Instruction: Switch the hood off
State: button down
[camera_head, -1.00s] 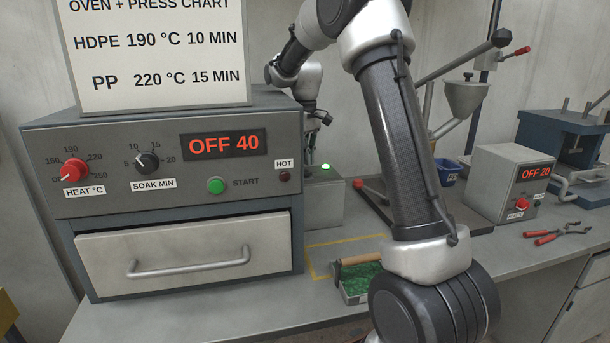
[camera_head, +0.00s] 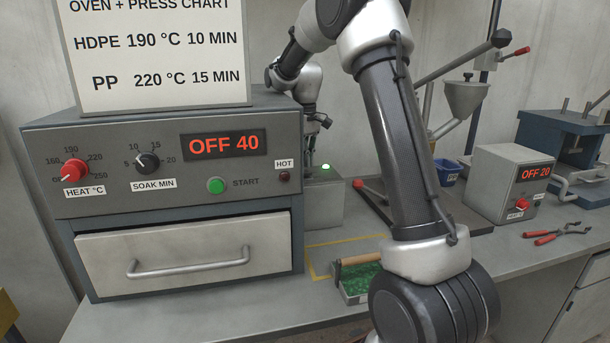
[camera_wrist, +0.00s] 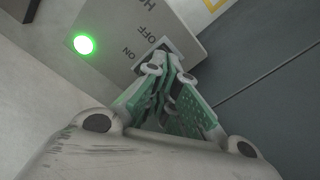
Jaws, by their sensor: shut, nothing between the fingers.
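The hood switch box (camera_head: 322,205) is a grey box on the bench, right of the oven and partly hidden by it. A green lamp (camera_head: 325,167) glows on its top; it also shows lit in the wrist view (camera_wrist: 84,44). In the wrist view the box face (camera_wrist: 140,35) carries the words ON and OFF. My gripper (camera_wrist: 168,62) is shut and empty, with its fingertips at the panel beside these words. They cover the switch itself, so its position and any contact cannot be told. In the head view my gripper (camera_head: 318,125) is small, behind the oven's right edge.
The oven (camera_head: 180,150) stands close on the left, reading OFF 40, with a chart on top. A tray of green granules (camera_head: 362,280) lies on the bench in front. A press controller (camera_head: 508,185) and pliers (camera_head: 562,234) are at right.

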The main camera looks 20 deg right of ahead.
aim_at(306, 173)
jog(key=shift+s+a+f, duration=0.1)
jog(key=shift+s+f, duration=0.1)
jog(key=shift+f, duration=0.55)
jog(key=shift+s+d+f, duration=0.1)
jog(key=shift+s+f, duration=0.1)
jog(key=shift+f, duration=0.5)
jog(key=shift+s+a+f, duration=0.1)
jog(key=shift+s+f, duration=0.1)
jog(key=shift+f, duration=0.55)
jog(key=shift+r, duration=0.1)
dwell(0.5)
jog(key=shift+w+r, duration=0.25)
jog(key=shift+r, duration=0.65)
jog(key=shift+w+r, duration=0.15)
jog(key=shift+r, duration=2.35)
